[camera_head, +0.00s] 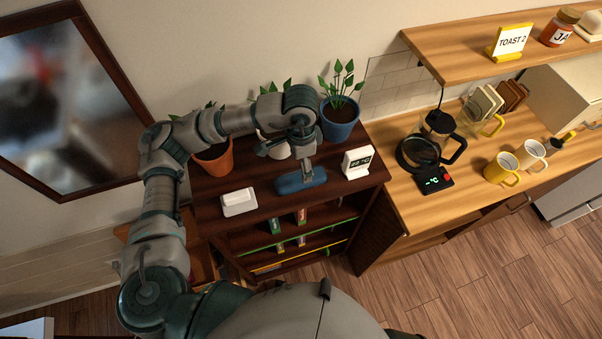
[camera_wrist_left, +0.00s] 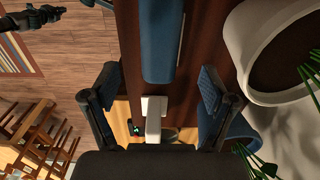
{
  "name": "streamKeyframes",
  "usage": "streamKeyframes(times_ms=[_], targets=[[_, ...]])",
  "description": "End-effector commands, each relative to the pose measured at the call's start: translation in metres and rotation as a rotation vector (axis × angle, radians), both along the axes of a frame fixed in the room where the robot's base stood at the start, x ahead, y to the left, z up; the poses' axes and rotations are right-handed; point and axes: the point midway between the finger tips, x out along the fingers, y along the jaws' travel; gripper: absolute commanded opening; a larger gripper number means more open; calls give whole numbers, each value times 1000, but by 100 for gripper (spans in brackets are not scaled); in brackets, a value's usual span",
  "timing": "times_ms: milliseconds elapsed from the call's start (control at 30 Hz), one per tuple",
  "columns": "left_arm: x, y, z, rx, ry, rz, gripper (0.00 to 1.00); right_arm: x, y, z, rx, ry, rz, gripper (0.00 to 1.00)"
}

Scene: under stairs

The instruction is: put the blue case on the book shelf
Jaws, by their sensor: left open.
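The blue case (camera_head: 301,180) lies flat on the top board of the dark wooden book shelf (camera_head: 262,203), near its front edge. The case also shows at the top of the left wrist view (camera_wrist_left: 162,45). My left gripper (camera_head: 288,158) is open and empty just above and behind the case; one finger overlaps the case in the head view, and I cannot tell if it touches. In the left wrist view its two fingers (camera_wrist_left: 158,88) stand apart, with the case beyond them. A dark, gripper-like part, probably my right gripper (camera_wrist_left: 35,18), shows at the top left there; its fingers are unclear.
A white clock (camera_head: 357,162) and a blue plant pot (camera_head: 339,120) stand right of the case. A white box (camera_head: 239,202) and an orange pot (camera_head: 214,160) are left. Lower shelves hold a few upright books (camera_head: 301,216). A counter with a coffee pot (camera_head: 424,149) adjoins at right.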

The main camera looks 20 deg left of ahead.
Motion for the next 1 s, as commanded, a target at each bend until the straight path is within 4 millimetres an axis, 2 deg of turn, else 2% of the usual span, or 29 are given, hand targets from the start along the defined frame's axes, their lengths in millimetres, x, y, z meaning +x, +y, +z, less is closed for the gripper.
streamKeyframes(times_ms=[100, 300, 833, 933, 1000], targets=[[1, 0, 20, -1, -3, 2, 85, 0, 0, -5, 0, 1, 0, 0], [0, 0, 37, -1, 1, 1, 85, 0, 0, -7, 0, 1, 0, 0], [0, 0, 39, 0, 0, 1, 85, 0, 0, -6, 0, 1, 0, 0], [0, 0, 48, 1, -1, 1, 85, 1, 0, 2, 0, 0, 0, 0], [0, 0, 63, 0, -2, 1, 85, 1, 0, 17, -1, -2, 0, 0]])
